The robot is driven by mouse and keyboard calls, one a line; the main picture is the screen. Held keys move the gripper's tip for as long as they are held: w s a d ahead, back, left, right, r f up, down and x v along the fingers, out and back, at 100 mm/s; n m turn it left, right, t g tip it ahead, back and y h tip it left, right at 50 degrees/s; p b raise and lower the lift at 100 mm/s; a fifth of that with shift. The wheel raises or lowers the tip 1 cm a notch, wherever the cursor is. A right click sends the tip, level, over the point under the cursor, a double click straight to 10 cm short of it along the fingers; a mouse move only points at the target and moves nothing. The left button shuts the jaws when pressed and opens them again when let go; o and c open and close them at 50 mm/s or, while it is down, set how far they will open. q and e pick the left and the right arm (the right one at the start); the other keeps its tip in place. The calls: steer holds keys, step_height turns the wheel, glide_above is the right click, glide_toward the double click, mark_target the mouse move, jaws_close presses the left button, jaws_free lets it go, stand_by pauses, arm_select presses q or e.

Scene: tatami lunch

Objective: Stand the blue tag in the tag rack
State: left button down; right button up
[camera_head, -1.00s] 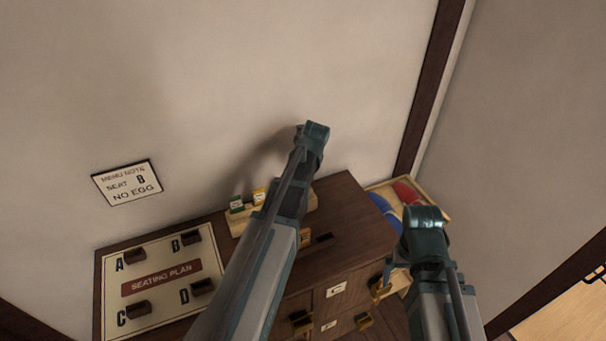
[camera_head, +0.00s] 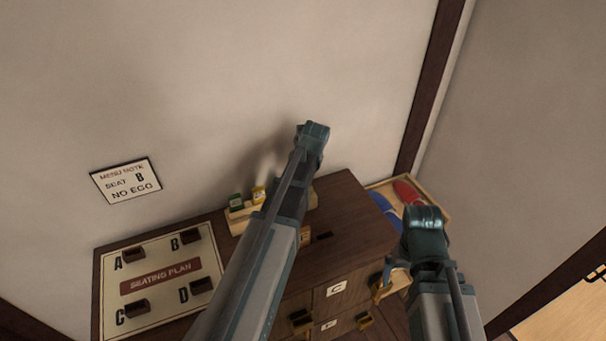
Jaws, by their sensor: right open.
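The wooden tag rack (camera_head: 240,222) stands on top of the dark cabinet against the wall. A green tag (camera_head: 236,201) and a yellow tag (camera_head: 258,194) stand in it. My left arm crosses in front of the rack's right part, and its gripper is hidden. My right gripper (camera_head: 387,273) is open, low beside the cabinet's right side and partly covered by my own arm. A blue piece (camera_head: 386,208) lies in the tray (camera_head: 446,211) at the right; I cannot tell whether it is the blue tag.
The cabinet (camera_head: 352,208) has a dark slot in its top and lettered drawers with brass pulls (camera_head: 301,321). A red piece (camera_head: 406,191) is in the tray. A menu note (camera_head: 127,181) hangs on the wall.

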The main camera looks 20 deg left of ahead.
arm_select(q)
steer(key=shift+f, duration=0.15)
jaws_free()
stand_by(0.5)
stand_by(0.4)
steer(key=shift+r+p, duration=3.45)
steer(key=shift+r, duration=0.15)
steer(key=shift+f, duration=0.1)
step_height(320, 180, down, 6)
steer(key=b, duration=0.6)
